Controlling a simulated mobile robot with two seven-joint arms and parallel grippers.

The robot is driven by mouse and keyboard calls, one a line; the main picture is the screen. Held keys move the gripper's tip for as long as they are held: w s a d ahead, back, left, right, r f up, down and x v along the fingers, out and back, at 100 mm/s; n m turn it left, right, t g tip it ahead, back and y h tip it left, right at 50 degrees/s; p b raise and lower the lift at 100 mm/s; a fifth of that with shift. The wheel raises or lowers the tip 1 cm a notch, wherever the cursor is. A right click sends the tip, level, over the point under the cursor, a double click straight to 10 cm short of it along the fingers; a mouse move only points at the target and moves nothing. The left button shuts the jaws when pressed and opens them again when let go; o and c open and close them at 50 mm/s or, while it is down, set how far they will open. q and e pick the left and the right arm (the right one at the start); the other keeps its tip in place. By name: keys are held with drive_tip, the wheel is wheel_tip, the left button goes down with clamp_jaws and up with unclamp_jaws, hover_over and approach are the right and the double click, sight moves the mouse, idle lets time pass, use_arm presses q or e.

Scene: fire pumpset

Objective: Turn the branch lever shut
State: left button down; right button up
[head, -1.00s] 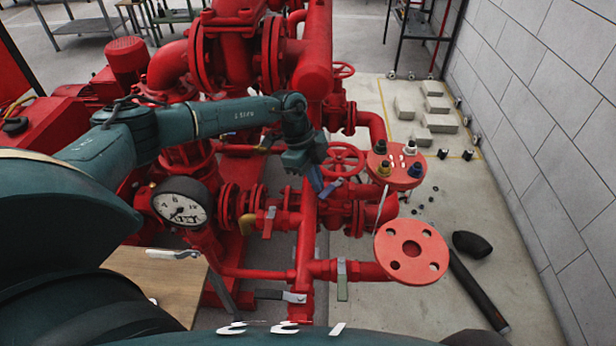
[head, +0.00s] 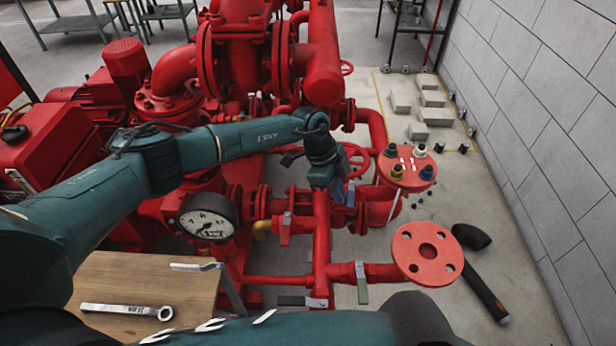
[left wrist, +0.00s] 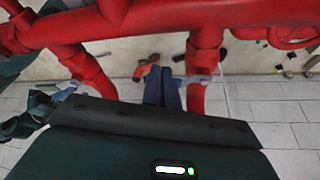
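Several lever valves show in the head view; which is the branch lever I cannot tell for certain. One grey-green lever (head: 361,284) hangs down across the short horizontal branch pipe (head: 382,272) that ends in a round flange. My left gripper (head: 338,192) points down above the red pipework, apart from the branch pipe. In the left wrist view its blue fingers (left wrist: 163,88) are close together with nothing visible between. My right gripper is not in view.
A pressure gauge (head: 208,216) and a wooden bench top (head: 150,283) with a wrench (head: 128,310) lie left. The round flange (head: 428,253) projects at right. The floor at lower right is clear.

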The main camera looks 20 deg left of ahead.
use_arm(q)
drive_tip(key=shift+s+d, duration=0.15)
drive_tip(key=shift+d, duration=0.4)
drive_tip(key=shift+a, duration=0.15)
